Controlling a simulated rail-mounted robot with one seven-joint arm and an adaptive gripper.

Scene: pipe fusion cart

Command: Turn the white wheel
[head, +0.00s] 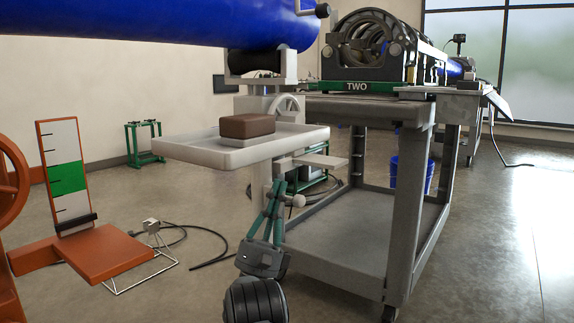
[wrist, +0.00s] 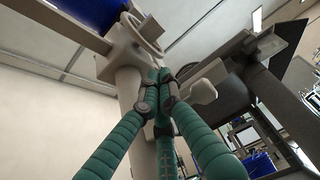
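The white wheel (head: 287,105) is a small spoked handwheel on the pale stand, just behind the tray and below the blue pipe. In the wrist view the wheel (wrist: 148,30) shows near the top, past the fingertips and partly cut off by other parts. My gripper (head: 279,184) has green fingers pointing up, below the tray and well below the wheel. In the wrist view the fingers of my gripper (wrist: 160,78) come together at their tips, in front of the pale column. I see nothing held between them. The gripper does not appear to touch the wheel.
The white tray (head: 200,153) with a brown block (head: 248,126) overhangs my gripper. A white knob (head: 297,200) is close right of the fingers. The grey cart (head: 350,245) stands to the right.

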